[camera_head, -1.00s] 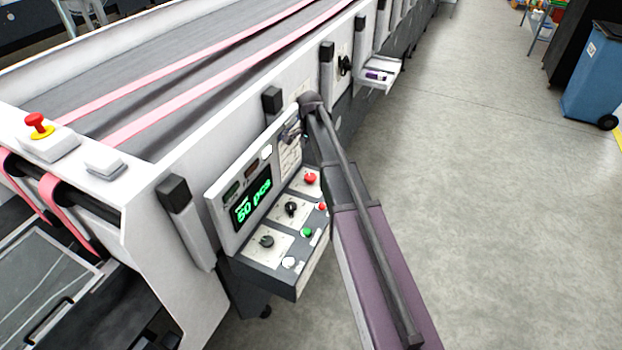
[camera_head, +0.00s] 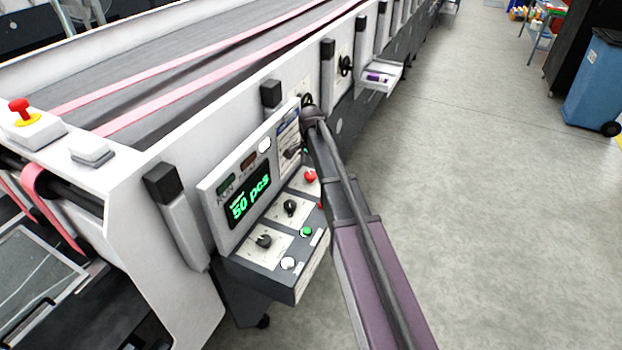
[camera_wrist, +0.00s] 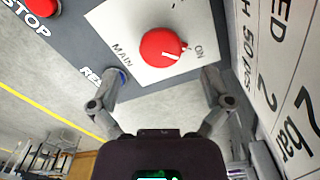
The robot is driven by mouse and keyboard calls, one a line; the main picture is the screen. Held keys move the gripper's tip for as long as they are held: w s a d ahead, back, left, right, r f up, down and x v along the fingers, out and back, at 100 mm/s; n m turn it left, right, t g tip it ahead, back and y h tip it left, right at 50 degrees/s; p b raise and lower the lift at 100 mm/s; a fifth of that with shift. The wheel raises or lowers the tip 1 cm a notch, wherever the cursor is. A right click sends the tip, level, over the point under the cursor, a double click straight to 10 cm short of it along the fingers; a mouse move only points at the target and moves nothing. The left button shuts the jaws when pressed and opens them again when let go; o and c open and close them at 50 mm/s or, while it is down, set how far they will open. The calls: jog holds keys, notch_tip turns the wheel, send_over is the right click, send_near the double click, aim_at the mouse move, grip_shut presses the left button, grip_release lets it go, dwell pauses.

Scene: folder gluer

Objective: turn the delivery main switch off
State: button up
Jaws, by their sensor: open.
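The main switch is a red round knob (camera_wrist: 160,47) on a white plate (camera_wrist: 140,75) marked MAIN and ON. It fills the upper middle of the wrist view. Its white pointer mark faces right, towards the word ON. My gripper (camera_wrist: 162,80) is open, with one finger to each side of the knob and nothing between the fingertips. The fingertips appear short of the knob; I cannot tell the exact gap. In the head view, the red knob (camera_head: 310,176) shows on the control panel, just left of my arm. My gripper is mostly hidden there.
A printed label board (camera_wrist: 285,70) stands close on the right. The display (camera_head: 249,201) reads 50 pcs. Open floor (camera_head: 460,200) lies right of the machine.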

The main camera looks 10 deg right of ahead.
aim_at(311, 175)
jog(key=shift+f+b, duration=1.55)
jog(key=shift+f, duration=0.3)
jog(key=c, duration=1.2)
